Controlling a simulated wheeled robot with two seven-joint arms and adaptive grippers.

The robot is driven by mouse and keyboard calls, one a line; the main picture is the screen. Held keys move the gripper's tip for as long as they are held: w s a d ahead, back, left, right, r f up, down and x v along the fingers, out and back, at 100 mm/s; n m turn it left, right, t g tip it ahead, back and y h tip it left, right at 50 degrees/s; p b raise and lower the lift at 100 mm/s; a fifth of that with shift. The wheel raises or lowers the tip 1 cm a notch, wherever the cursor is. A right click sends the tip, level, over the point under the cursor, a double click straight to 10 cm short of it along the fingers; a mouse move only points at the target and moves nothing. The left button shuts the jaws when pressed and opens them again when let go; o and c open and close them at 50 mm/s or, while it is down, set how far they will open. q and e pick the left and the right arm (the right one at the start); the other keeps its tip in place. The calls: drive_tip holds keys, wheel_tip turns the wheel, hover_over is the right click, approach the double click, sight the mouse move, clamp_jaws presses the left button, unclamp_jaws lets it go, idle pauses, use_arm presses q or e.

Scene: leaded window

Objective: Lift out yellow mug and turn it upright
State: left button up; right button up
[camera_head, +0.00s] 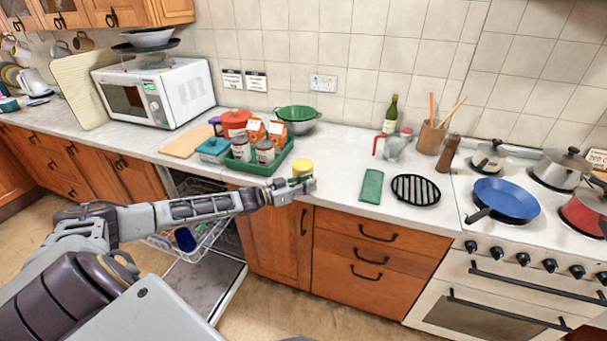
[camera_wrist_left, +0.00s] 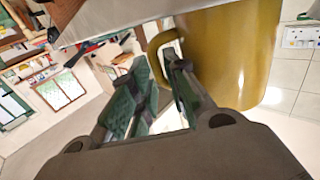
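The yellow mug (camera_head: 303,167) is at the front edge of the counter, right of the green tray. In the left wrist view the mug (camera_wrist_left: 235,60) is large and close, with its handle loop towards the fingers. I cannot tell for sure which end of it is up. My left gripper (camera_head: 301,183) is right at the mug, on its near side. In the left wrist view its two fingers (camera_wrist_left: 160,75) lie either side of the handle's outer bar, with some gap visible behind. Whether they press on the handle is unclear. My right gripper is not in view.
The dishwasher stands open below, its rack (camera_head: 205,240) pulled out with a blue item (camera_head: 184,239) in it. A green tray (camera_head: 262,168) with cans and cartons is left of the mug. A green cloth (camera_head: 371,186) and black trivet (camera_head: 416,190) lie right. Counter between is clear.

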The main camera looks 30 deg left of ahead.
use_arm(q)
drive_tip(key=shift+c, duration=0.2)
clamp_jaws()
drive_tip(key=shift+r, duration=0.15)
idle(0.3)
wheel_tip(320, 180, up, 10)
idle(0.7)
idle(0.5)
